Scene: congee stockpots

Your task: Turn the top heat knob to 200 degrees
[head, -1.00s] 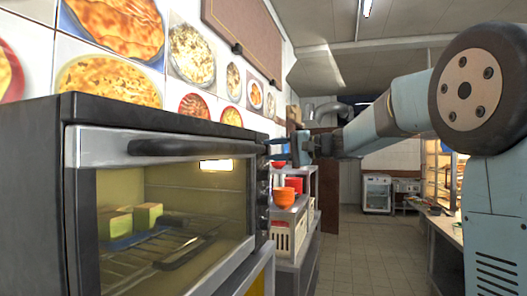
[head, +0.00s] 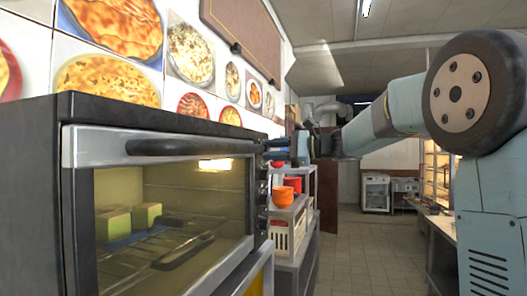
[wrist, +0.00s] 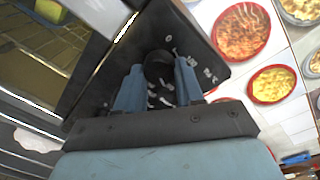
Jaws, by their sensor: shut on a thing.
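The toaster oven (head: 150,108) stands at the left in the head view, with its dark control panel (head: 259,170) at its right end. In the wrist view, the black top heat knob (wrist: 158,64) stands out from the panel, with white markings around it. My gripper (wrist: 159,84) has its two blue fingers on either side of this knob, shut on it. In the head view my gripper (head: 272,149) reaches the upper part of the panel and hides the top knob. Lower knobs (head: 262,188) show below it. The knob's exact setting is not readable.
Yellow-green blocks (head: 147,214) lie on the rack behind the oven's closed glass door. Beyond the oven, a grey shelf (head: 298,203) holds orange-red bowls (head: 283,196) and a white basket (head: 280,238). The tiled aisle (head: 345,245) is open.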

